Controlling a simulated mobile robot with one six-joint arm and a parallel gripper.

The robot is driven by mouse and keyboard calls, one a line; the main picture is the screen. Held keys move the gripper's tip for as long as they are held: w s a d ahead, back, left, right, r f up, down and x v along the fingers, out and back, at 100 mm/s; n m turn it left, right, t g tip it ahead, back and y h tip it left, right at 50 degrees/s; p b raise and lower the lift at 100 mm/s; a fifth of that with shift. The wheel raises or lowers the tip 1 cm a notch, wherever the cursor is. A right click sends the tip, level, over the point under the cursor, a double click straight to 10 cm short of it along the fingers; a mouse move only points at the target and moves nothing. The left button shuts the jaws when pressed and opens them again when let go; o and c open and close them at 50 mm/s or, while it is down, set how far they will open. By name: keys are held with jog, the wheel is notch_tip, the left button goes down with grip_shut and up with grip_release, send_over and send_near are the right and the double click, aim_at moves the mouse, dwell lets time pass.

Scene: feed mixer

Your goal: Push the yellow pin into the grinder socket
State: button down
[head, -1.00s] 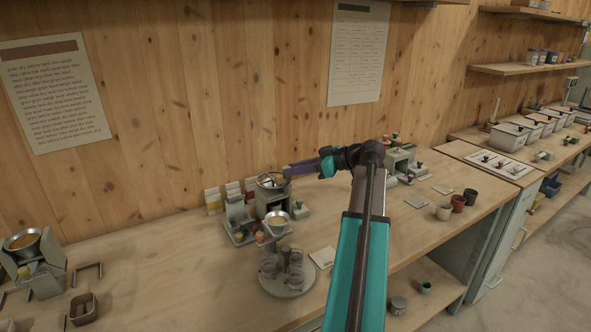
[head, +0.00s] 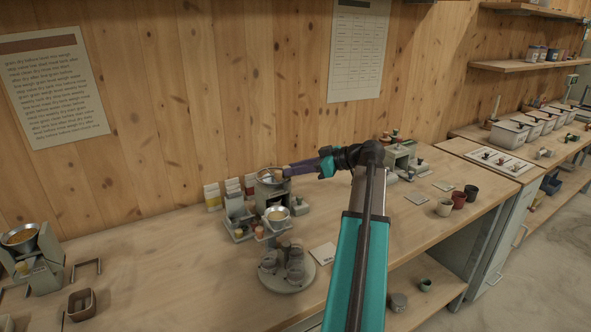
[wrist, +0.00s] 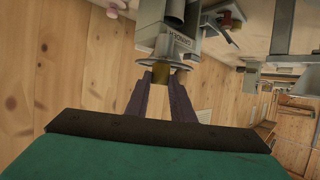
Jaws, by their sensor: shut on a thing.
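My gripper (wrist: 163,77) is shut on the yellow pin (wrist: 161,70), which shows as a dull yellow piece between the dark purple fingers in the wrist view. The pin is right at a round metal rim of the grinder (wrist: 181,40), whose label is partly readable. I cannot tell how deep the pin sits, and the socket itself is hidden. In the head view, my gripper (head: 286,170) reaches in from the right to the top of the grinder (head: 268,193). The pin cannot be made out there.
A round stand (head: 286,279) with grey cups is in front of the grinder. A small pan (head: 277,214) sits just before it. Upright cards (head: 212,197) stand behind left. A flat tile (head: 323,255) lies to the right.

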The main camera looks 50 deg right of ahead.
jog(key=c, duration=1.5)
grip_release()
jog(key=shift+f, duration=0.1)
jog(key=shift+o, duration=0.2)
jog(key=b+v, duration=0.1)
jog(key=v, duration=1.3)
jog(key=shift+b, duration=0.35)
